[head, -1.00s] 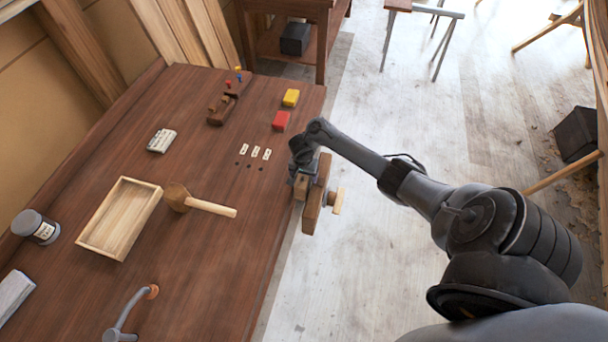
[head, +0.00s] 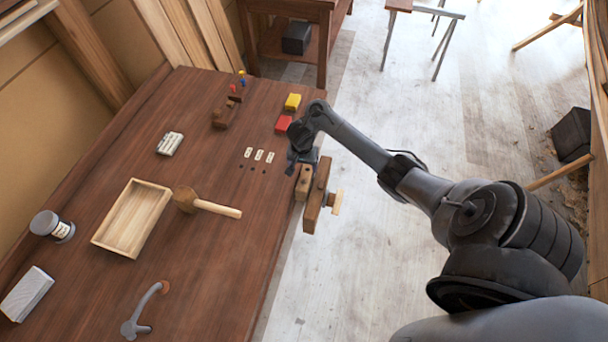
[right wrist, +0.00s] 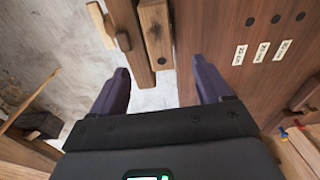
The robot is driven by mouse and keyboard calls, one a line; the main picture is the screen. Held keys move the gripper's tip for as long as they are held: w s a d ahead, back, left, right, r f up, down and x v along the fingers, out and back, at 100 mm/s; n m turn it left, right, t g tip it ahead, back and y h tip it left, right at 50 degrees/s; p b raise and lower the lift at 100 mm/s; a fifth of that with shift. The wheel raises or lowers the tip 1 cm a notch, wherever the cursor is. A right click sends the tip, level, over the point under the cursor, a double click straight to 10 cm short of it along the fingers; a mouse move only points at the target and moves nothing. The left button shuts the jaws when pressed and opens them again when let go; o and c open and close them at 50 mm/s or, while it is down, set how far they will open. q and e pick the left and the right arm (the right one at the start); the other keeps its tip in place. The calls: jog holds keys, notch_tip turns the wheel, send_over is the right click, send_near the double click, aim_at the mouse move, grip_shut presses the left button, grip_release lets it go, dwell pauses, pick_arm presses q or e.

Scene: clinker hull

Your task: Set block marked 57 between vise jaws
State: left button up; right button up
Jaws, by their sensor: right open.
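The wooden vise (head: 316,198) sits at the bench's right edge, with a dark outer jaw and a light round handle. A shorter light-brown wooden piece (head: 304,183) with a dark spot lies along the jaw's bench side. It also shows in the right wrist view (right wrist: 156,35). I cannot tell whether it is the inner jaw or a block, and no 57 is readable. My right gripper (head: 296,167) is just beyond the vise's far end. In the right wrist view its two dark purple fingers (right wrist: 162,88) are spread and empty, pointing toward the vise. My left gripper is not in view.
Three white labels (head: 259,155) with dark holes lie on the bench near the vise. Red (head: 284,124) and yellow (head: 292,102) blocks sit at the far edge. The bench's front right is clear.

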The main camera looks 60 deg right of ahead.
jog(key=s+a+f+n+t, duration=0.1)
jog(key=s+a+n+t, duration=0.25)
jog(key=a+n, duration=1)
jog(key=s+a+r+n+y, duration=0.1)
jog(key=s+a+r+n, duration=0.2)
jog(key=s+a+r, duration=0.9)
jog(key=s+a, duration=0.1)
jog(key=a, duration=0.2)
jog(key=shift+s+y, duration=0.2)
jog(key=shift+y, duration=0.2)
jog(key=shift+a, duration=0.1)
